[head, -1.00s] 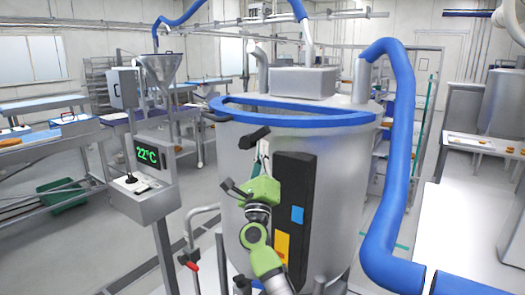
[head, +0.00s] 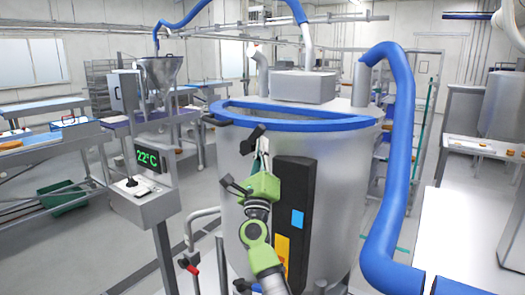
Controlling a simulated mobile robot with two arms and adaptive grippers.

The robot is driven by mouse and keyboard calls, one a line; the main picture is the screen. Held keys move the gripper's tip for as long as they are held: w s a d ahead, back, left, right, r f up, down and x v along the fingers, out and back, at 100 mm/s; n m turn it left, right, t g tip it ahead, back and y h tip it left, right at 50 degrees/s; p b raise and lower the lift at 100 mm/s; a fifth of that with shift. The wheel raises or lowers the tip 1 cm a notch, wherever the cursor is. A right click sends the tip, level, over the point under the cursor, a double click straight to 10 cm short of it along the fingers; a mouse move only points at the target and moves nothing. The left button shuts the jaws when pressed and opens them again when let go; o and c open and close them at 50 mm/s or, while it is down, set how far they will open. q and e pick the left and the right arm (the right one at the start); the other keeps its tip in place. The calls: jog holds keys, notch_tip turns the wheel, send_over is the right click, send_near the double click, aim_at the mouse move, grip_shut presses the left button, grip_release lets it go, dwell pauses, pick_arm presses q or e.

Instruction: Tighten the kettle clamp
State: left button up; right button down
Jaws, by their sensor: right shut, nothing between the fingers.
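The kettle (head: 345,190) is a large steel vat with a blue ring (head: 330,123) around its top. A short black lever (head: 252,139), which looks like the clamp handle, shows at the kettle's front left, just below the ring, and slants up to the right. My right gripper (head: 262,158), with a green body, reaches up from below. Its fingers are shut with nothing between them, and their tips are right beside the lever. I cannot tell whether they touch it. The clamp's body is not clearly visible. My left gripper is not in view.
A control post with a green 22°C display (head: 148,159) stands left of the kettle. A thick blue pipe (head: 400,170) curves down on the right, beside a white table (head: 465,225). A black panel (head: 294,215) is on the kettle's front.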

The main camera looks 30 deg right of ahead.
aim_at(255, 130)
jog(key=shift+w+a+r, duration=0.1)
jog(key=shift+w+r, duration=0.1)
jog(key=shift+r, duration=0.35)
jog(key=shift+w+a+r, duration=0.1)
jog(key=shift+w+r, duration=0.1)
jog(key=shift+r, duration=0.3)
jog(key=shift+w+a+r, duration=0.3)
jog(key=shift+w+r, duration=0.35)
jog(key=shift+r, duration=0.05)
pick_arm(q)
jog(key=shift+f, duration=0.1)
